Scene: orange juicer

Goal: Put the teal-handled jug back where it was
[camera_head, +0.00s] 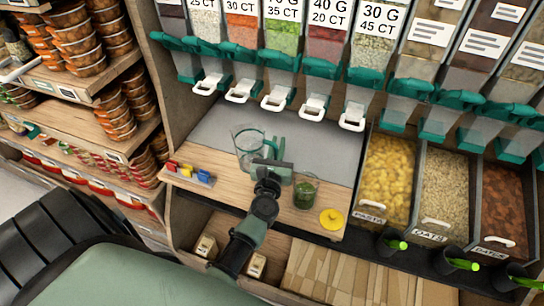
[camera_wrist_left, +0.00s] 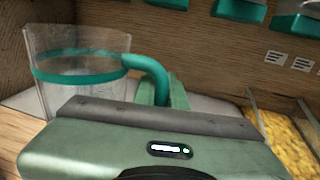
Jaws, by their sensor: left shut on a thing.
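The clear jug (camera_head: 249,150) with a teal band and handle is over the grey panel at the back of the wooden counter. It looks upright. In the left wrist view the jug (camera_wrist_left: 75,62) is at the left, its teal handle (camera_wrist_left: 150,75) reaching right to the gripper. My left gripper (camera_head: 272,170) is shut on the handle, at the jug's right side. The fingertips are partly hidden behind the gripper body in the wrist view. I cannot tell whether the jug's base touches the surface. My right gripper is in neither view.
A glass jar with green contents (camera_head: 306,191) stands close right of my left gripper, with a yellow lid (camera_head: 332,219) beyond it. Coloured clips (camera_head: 190,173) lie at the counter's left. Dispensers with white handles (camera_head: 277,102) hang above. The grey panel (camera_head: 325,155) is clear on the right.

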